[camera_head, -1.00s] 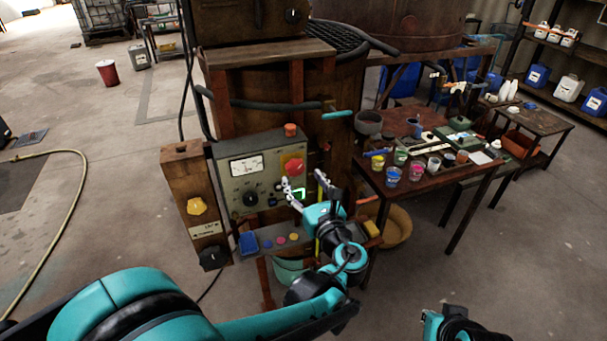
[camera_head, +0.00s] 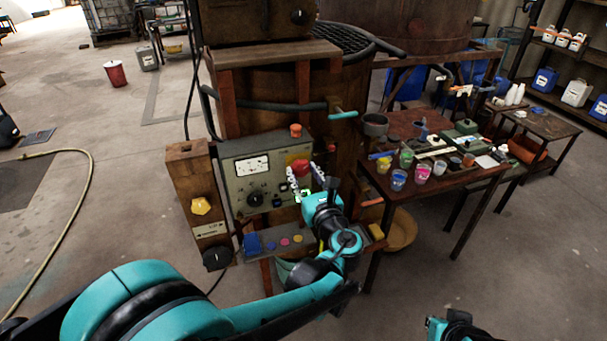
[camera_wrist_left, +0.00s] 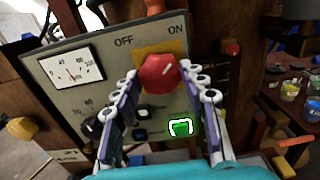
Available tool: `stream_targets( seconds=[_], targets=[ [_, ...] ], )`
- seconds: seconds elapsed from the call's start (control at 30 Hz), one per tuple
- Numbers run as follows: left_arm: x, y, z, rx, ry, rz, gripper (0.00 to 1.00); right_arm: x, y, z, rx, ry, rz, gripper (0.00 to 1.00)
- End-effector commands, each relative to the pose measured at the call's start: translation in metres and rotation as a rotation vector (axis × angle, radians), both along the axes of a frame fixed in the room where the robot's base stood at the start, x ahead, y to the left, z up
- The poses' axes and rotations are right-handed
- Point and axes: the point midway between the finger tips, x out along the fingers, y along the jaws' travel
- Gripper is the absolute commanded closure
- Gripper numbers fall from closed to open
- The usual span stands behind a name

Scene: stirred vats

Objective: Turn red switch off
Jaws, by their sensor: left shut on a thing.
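The red switch (camera_head: 300,167) is a round knob on the upper right of a grey control panel (camera_head: 235,168). In the left wrist view the red switch (camera_wrist_left: 160,74) sits on a yellow-orange plate, with OFF printed to its left and ON above right. Its white mark slants up and right, toward ON. My left gripper (camera_head: 303,176) is at the panel. In the wrist view my left gripper's fingers (camera_wrist_left: 160,76) stand on both sides of the knob and are shut on it. Part of my right arm shows at the bottom right; its gripper is out of view.
The panel also has a dial meter (camera_wrist_left: 72,74), a black knob (camera_head: 255,198) and a lit green button (camera_wrist_left: 181,127). A wooden box with a yellow knob (camera_head: 201,206) stands left. A table (camera_head: 448,188) with paint cups is at right. A ledge with coloured buttons lies below.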

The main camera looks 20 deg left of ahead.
Motion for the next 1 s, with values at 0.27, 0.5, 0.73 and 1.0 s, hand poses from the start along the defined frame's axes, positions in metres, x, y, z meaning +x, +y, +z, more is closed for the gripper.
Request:
stream_targets(
  seconds=[0.27, 0.5, 0.73, 1.0],
  targets=[
    [0.0, 0.0, 0.0, -0.073, -0.049, 0.0, 0.87, 0.0, 0.0, 0.0004, 0.0, 0.0, 0.0, 1.0],
    [0.0, 0.0, 0.0, -0.227, -0.153, 0.0, 0.87, 0.0, 0.0, 0.001, 0.0, 0.0, 0.0, 1.0],
    [0.0, 0.0, 0.0, -0.409, -0.276, 0.0, 0.87, 0.0001, 0.0, 0.0016, 0.0, 0.0, 0.0, 1.0],
    [0.0, 0.0, -0.0002, -0.621, -0.419, 0.0, 0.87, 0.0, 0.0, 0.0022, 0.0, 0.0, 0.0, 1.0]
  ],
)
